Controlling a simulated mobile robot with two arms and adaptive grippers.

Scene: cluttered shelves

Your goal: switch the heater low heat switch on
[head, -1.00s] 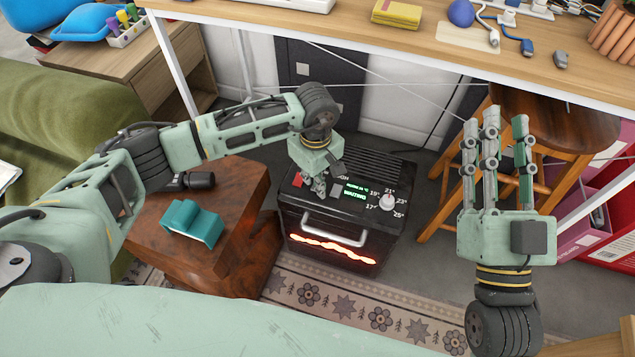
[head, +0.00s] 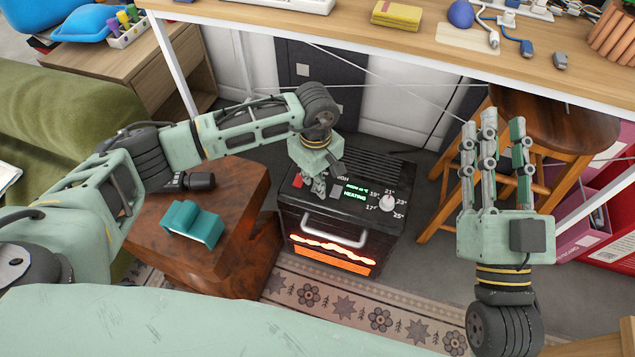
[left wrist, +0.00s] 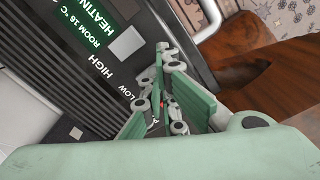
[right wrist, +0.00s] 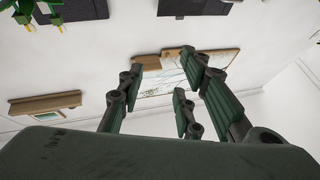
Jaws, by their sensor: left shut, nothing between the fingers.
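The black heater (head: 376,226) stands on the floor below the table, with a handle, dial (head: 387,204) and lit display (head: 355,193) reading HEATING. Two bars glow orange at its lower front. My left gripper (head: 318,187) is shut and empty, fingertips down at the left of the heater's top. In the left wrist view, the fingers (left wrist: 160,95) cover the area beside the LOW label (left wrist: 124,88) and HIGH label (left wrist: 101,68). A small red spot shows between the fingers; the low heat switch is mostly hidden. My right gripper (head: 495,125) is open and empty, pointing up, right of the heater.
A brown wooden block table (head: 235,265) with a teal object (head: 192,223) stands left of the heater. A wooden stool (head: 565,125) is at the right. A desk edge (head: 400,48) runs above and behind. A patterned rug (head: 340,305) lies in front.

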